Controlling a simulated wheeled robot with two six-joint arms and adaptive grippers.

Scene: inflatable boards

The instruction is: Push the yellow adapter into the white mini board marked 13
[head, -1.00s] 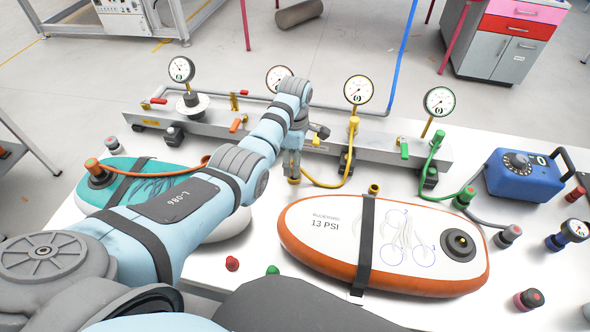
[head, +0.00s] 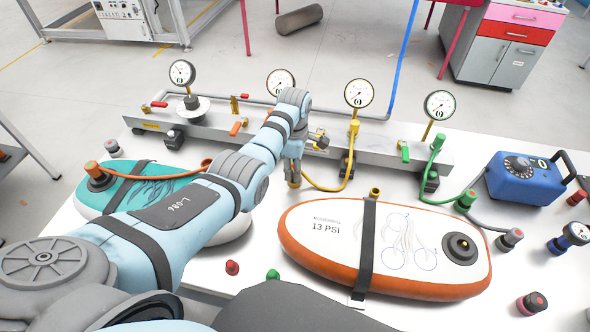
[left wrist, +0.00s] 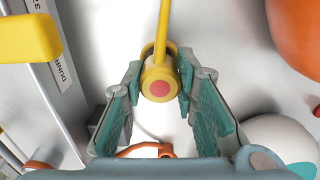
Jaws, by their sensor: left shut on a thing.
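The yellow adapter (left wrist: 158,80), on the end of a yellow hose, has a round end with a red centre in the left wrist view. My left gripper (head: 293,178) is shut on it; its two teal-padded fingers flank the adapter in the left wrist view (left wrist: 159,88). In the head view the adapter is mostly hidden by the fingers. The white mini board (head: 330,250) marked 13 PSI lies on the table with an orange rim and a dark strap. Its black valve (head: 461,248) is at the right end, well apart from the gripper. My right gripper is not in view.
A metal manifold (head: 230,122) with several gauges runs along the back. A teal board (head: 125,175) lies left under my arm. A blue pump box (head: 525,178), green adapter (head: 465,199) and several loose caps stand right. A small yellow fitting (head: 375,193) stands behind the white board.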

